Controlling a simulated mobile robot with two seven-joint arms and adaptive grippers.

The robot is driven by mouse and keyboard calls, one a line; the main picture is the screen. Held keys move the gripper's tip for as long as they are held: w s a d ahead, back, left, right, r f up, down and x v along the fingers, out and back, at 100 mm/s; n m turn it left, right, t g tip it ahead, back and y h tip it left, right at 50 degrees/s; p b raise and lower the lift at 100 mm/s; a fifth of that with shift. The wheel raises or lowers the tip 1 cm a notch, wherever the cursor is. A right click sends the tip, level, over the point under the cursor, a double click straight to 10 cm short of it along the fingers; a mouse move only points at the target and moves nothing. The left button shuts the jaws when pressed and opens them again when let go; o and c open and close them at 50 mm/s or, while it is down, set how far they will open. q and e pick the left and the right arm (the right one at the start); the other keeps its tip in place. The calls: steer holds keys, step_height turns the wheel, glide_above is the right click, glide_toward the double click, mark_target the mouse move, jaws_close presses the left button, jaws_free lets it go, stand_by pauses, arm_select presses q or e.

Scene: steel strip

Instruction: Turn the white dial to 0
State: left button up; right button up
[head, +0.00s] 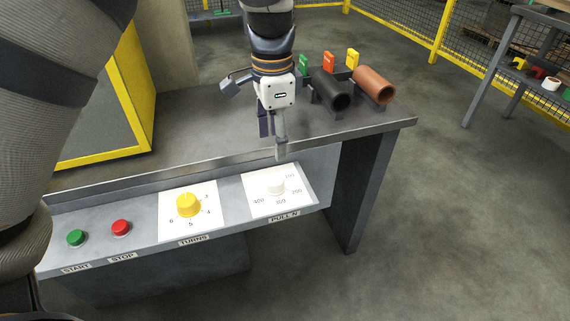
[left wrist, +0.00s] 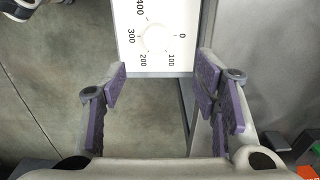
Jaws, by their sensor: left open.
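The white dial (head: 276,184) sits on a white card marked PULL N, at the right end of the sloped control panel. In the left wrist view the dial (left wrist: 154,38) is at the top, with 0 to its right, 100 and 200 below, 300 to its left and 400 above left. I cannot tell for sure where it points. My left gripper (head: 274,140) is above and behind the dial, apart from it. In the left wrist view its open, empty fingers (left wrist: 161,80) stand wide apart, below the dial in the picture. My right gripper is out of view.
A yellow TURNS dial (head: 188,205), a red button (head: 121,228) and a green button (head: 76,238) are left along the panel. A black tube (head: 330,92) and a brown tube (head: 374,86) lie on the bench behind. A yellow frame (head: 140,80) stands at left.

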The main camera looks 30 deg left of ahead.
mark_target(274, 179)
arm_select(q)
steer(key=f, duration=0.7)
steer(key=f+b, duration=0.1)
steer(key=f, duration=0.2)
steer(key=shift+s+f, duration=0.3)
steer(key=shift+s, duration=0.1)
steer(key=c, duration=1.2)
